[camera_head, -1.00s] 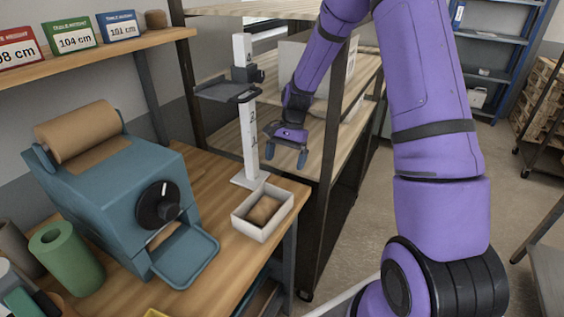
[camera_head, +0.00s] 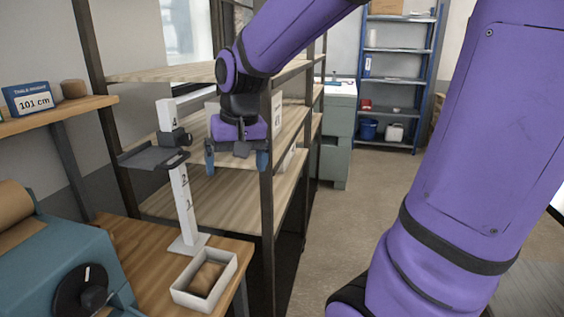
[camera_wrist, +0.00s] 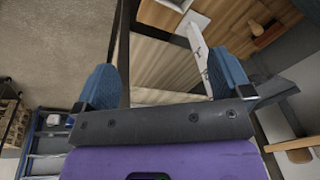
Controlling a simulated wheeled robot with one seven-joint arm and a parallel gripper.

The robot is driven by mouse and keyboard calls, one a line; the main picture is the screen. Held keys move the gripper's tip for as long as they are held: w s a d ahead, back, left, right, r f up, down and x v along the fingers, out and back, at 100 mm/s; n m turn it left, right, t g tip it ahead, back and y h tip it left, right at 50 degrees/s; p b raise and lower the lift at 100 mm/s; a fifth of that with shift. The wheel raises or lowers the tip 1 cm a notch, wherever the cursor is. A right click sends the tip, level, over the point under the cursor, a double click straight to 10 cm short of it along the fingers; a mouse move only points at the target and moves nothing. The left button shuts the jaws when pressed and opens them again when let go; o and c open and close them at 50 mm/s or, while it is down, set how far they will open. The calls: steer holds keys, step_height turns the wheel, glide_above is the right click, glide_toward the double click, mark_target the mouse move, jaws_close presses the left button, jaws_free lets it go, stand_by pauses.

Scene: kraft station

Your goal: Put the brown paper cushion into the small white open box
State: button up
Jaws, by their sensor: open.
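The brown paper cushion (camera_head: 206,278) lies inside the small white open box (camera_head: 182,296), which stands near the right end of the wooden bench. My gripper (camera_head: 238,166) is open and empty, up in front of the shelf rack and above and behind the box, apart from both. In the wrist view its two blue fingers are spread with nothing between them (camera_wrist: 162,85). A white edge at the top of the wrist view may be the box; I cannot tell.
A white measuring post (camera_head: 180,200) with a grey sliding platform (camera_head: 150,158) stands behind the box. The blue dispenser (camera_head: 60,255) is at the left. A wooden shelf rack (camera_head: 267,200) with dark posts stands close to my gripper. Floor to the right is free.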

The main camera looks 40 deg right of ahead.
steer(key=s+r+n+t, duration=0.3)
steer(key=s+r+n, duration=0.1)
steer(key=s, duration=1)
steer(key=shift+a+r, duration=0.2)
steer(key=shift+r, duration=0.2)
